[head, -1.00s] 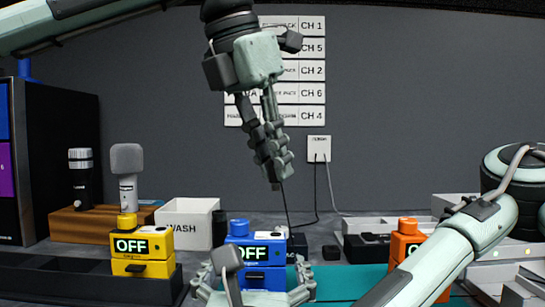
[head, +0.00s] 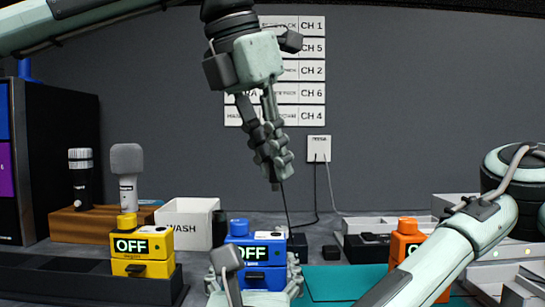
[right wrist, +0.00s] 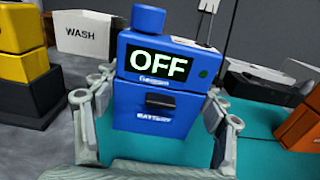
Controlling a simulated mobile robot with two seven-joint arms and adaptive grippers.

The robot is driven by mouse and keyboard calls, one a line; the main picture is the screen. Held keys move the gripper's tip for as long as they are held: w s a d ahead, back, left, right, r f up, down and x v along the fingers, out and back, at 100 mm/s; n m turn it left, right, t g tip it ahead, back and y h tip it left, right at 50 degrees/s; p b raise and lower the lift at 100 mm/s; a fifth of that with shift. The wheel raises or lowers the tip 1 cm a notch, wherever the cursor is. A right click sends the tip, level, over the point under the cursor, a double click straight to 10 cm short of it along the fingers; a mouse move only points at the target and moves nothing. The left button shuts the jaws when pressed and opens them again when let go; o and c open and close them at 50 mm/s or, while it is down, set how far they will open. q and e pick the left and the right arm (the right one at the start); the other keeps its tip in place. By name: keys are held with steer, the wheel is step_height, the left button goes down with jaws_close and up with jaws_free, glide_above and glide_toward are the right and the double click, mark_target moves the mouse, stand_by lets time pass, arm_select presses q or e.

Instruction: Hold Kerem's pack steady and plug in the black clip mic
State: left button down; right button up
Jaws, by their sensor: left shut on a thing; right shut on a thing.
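A blue pack (head: 264,252) with a lit OFF screen and a round blue knob stands upright at the front middle. It fills the middle of the right wrist view (right wrist: 180,90), where a BATTERY label shows. My right gripper (head: 254,279) is shut on the blue pack, one finger on each side. My left gripper (head: 276,178) is high above the pack, shut on a thin black cable (head: 286,205) that hangs down behind the pack's right side. The plug and the clip mic cannot be made out. No name is readable on the pack.
A yellow pack (head: 142,250) stands left and an orange pack (head: 406,244) right, partly behind my right arm. A white WASH box (head: 186,222) and two microphones on a wooden block (head: 85,226) stand behind. The teal mat (head: 340,281) has bare room beside the blue pack.

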arm_select(q)
steer(key=shift+f, duration=0.1)
stand_by(0.3)
glide_above(281, 233)
steer(key=s+a, duration=0.1)
steer(key=shift+f, duration=2.45)
steer(key=shift+f, duration=1.2)
steer(key=c, duration=1.4)
jaws_free()
steer(key=shift+c, duration=0.2)
steer(key=v, duration=1.2)
